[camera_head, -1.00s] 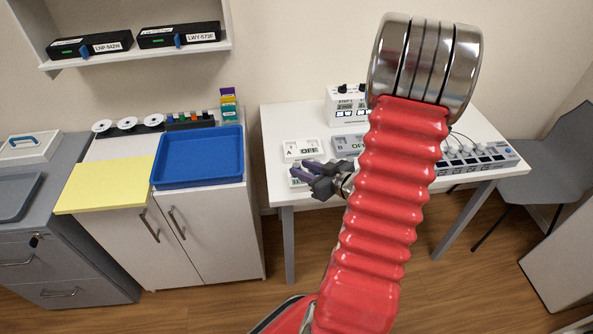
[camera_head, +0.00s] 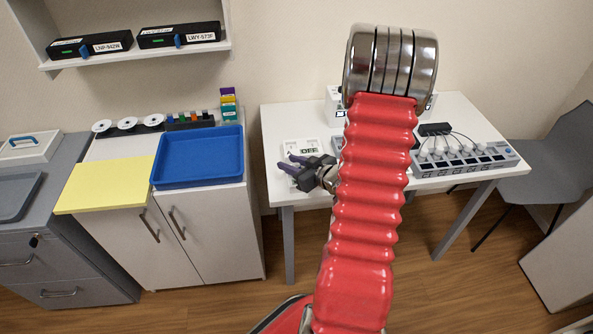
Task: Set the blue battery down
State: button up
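I cannot make out a blue battery in this view. My red arm hides the middle of the table and part of what stands there.
A blue tray (camera_head: 200,182) and a yellow board (camera_head: 105,186) are on the white cabinet at left. A grey panel with cables (camera_head: 465,163) is on the table's right side. A wall shelf (camera_head: 140,57) holds two black boxes. A grey chair (camera_head: 555,155) stands at right.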

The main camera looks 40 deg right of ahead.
jog(key=shift+w+f, duration=0.2)
jog(key=shift+w, duration=0.3)
grip_shut()
